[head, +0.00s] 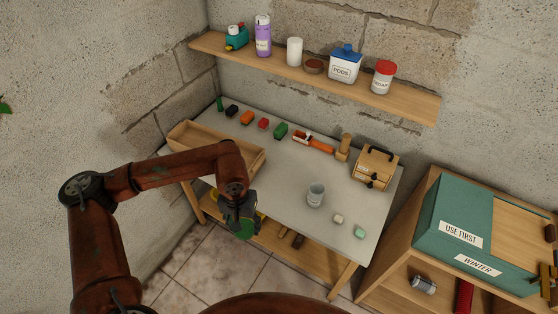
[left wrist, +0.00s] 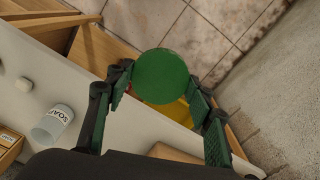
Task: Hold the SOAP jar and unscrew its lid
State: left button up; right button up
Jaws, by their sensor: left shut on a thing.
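A clear, bluish jar (head: 316,194) stands on the grey worktop with no lid visible on it. In the left wrist view the jar (left wrist: 50,126) bears the label SOAP. My left gripper (head: 242,222) is beyond the worktop's front edge, apart from the jar. It is shut on a round green lid-like disc (head: 245,230), whose flat face fills the middle of the left wrist view (left wrist: 162,76). My right gripper is not in view.
A wall shelf (head: 410,100) holds a red-lidded jar (head: 383,77), a PODS tub (head: 345,65) and other containers. The worktop (head: 280,180) carries a wooden tray (head: 190,137), a wooden box (head: 375,168) and small blocks. A green chest (head: 465,215) stands right.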

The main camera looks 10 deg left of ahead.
aim_at(316, 191)
jog(key=z, duration=3.3)
jog(key=k, duration=1.6)
jog(key=u, duration=2.2)
jog(key=i, duration=1)
